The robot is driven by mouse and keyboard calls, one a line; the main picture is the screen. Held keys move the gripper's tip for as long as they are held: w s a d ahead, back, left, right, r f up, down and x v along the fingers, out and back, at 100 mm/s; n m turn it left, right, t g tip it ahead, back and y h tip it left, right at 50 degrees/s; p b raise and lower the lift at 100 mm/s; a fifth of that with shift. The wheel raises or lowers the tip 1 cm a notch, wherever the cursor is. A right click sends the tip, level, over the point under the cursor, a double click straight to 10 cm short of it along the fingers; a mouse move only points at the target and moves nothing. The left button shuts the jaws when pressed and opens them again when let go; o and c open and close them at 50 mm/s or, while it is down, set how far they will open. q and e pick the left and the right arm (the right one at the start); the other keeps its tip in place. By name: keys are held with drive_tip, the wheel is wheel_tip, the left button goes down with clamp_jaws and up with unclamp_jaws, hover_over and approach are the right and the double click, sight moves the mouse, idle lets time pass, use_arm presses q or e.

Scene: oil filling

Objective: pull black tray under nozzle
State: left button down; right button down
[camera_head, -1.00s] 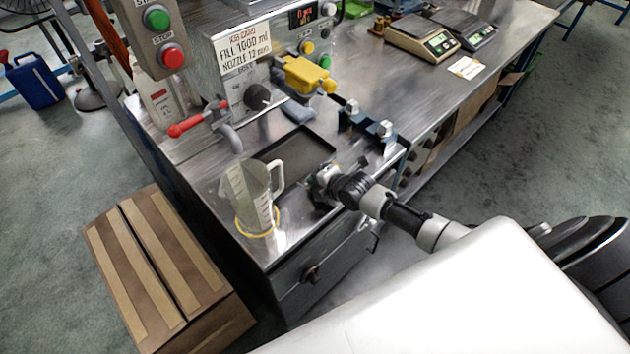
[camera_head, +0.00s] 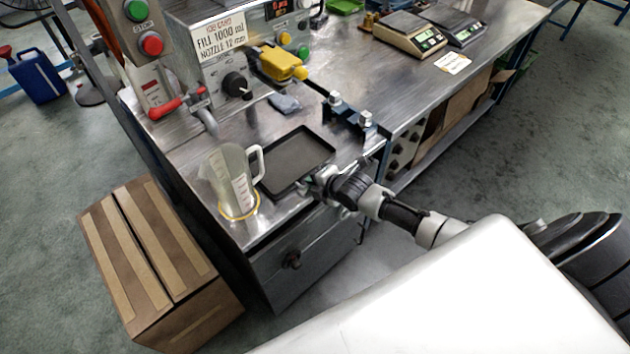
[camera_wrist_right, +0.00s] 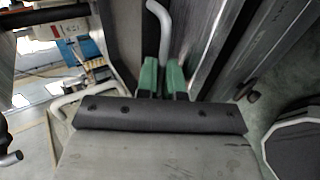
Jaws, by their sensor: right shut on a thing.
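The black tray (camera_head: 293,160) lies on the steel bench beside the clear measuring jug (camera_head: 231,176), close to the bench's front edge. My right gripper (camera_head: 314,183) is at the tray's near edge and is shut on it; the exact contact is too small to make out. In the right wrist view its green fingers (camera_wrist_right: 163,80) show close together, with their tips partly hidden. The grey spout nozzle (camera_head: 207,122) with a red lever hangs at the filling machine, behind the jug and left of the tray. My left gripper is not in view.
The jug stands on a yellow ring (camera_head: 239,216) near the bench's front left corner. A blue bracket with bolts (camera_head: 350,115) is right of the tray. A yellow tool (camera_head: 283,63) and scales (camera_head: 411,33) are further back. A cardboard box (camera_head: 155,262) stands on the floor.

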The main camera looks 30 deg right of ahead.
drive_tip(key=c, duration=1.2)
unclamp_jaws()
drive_tip(key=shift+f, duration=0.1)
drive_tip(key=shift+s, duration=0.15)
drive_tip(key=shift+s, duration=0.25)
drive_tip(key=v, duration=1)
drive_tip(key=shift+w+d+r, duration=0.1)
drive_tip(key=shift+r, duration=0.3)
